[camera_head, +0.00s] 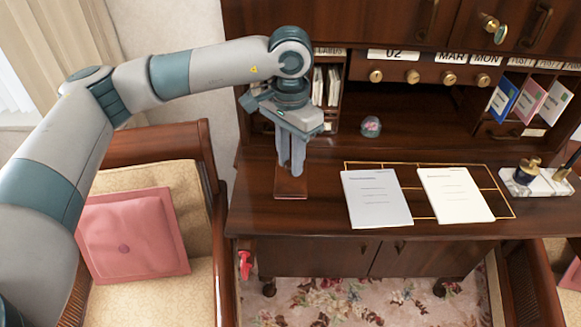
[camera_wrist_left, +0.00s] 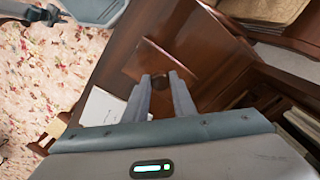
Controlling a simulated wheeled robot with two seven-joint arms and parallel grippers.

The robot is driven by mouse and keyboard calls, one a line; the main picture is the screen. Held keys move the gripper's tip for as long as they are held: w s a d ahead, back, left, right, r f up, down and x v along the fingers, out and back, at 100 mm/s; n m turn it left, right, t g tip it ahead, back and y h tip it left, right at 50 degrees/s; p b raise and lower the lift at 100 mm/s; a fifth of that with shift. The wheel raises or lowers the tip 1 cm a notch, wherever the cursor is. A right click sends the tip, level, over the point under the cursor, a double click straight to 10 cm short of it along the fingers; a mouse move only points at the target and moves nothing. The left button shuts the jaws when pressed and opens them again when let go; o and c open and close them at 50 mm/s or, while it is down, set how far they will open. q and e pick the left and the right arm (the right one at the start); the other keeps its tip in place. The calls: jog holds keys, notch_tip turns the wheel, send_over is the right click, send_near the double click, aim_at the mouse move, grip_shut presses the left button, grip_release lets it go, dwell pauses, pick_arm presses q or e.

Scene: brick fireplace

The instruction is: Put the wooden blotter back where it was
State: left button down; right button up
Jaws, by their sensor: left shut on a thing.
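The wooden blotter (camera_head: 291,188) is a small dark reddish-brown block at the left end of the desk top. My left gripper (camera_head: 291,172) points down over it, with its fingers closed on its upper part. In the left wrist view, the left gripper's fingertips (camera_wrist_left: 164,80) meet at a dark round knob on the blotter (camera_wrist_left: 152,60), whose flat wooden plate shows beyond them. I cannot tell whether the blotter's underside touches the desk or hangs just above it.
Two paper booklets (camera_head: 376,198) (camera_head: 455,195) lie on the gold-lined desk panel to the right. A glass paperweight (camera_head: 371,126) stands behind. A pen stand (camera_head: 535,181) is at far right. Cubbyholes with letters (camera_head: 318,87) rise behind the gripper; a cushioned chair (camera_head: 165,180) is left.

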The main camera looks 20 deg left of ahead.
aim_at(290, 164)
pick_arm(q)
notch_tip(290, 164, down, 3)
jog(key=shift+r+p, duration=0.2)
jog(key=shift+p, duration=0.75)
jog(key=shift+f, duration=0.35)
jog(key=shift+f, duration=0.15)
jog(key=c, duration=1.5)
grip_release()
